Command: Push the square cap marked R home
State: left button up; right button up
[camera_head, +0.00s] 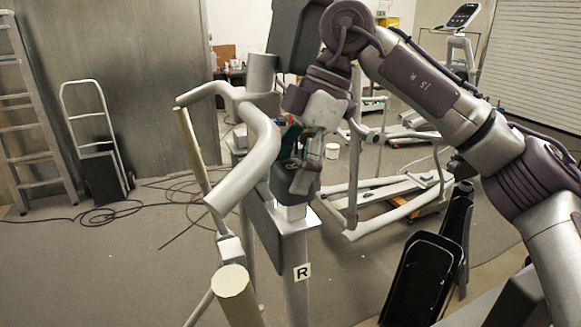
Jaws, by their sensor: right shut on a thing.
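My right gripper (292,190) points down over the top of a square grey post (297,255) in the middle of the view. The post carries a white label (302,272) with a black R. My left gripper is not in view.
Curved grey handlebars (250,165) of the elliptical stand close left of the gripper. A pale round tube end (232,281) is in front. Black pedals (420,275) lie at the right. A hand truck (95,140), ladder (30,120) and cables lie left; floor there is partly clear.

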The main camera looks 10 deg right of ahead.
jog(key=shift+f+b, duration=1.5)
jog(key=shift+f, duration=0.6)
dwell(1.1)
jog(key=o, duration=1.1)
jog(key=shift+c, duration=0.2)
jog(key=s+v, duration=0.1)
jog(key=v, duration=1.1)
jog(key=shift+w, duration=0.45)
jog(key=shift+a, duration=0.1)
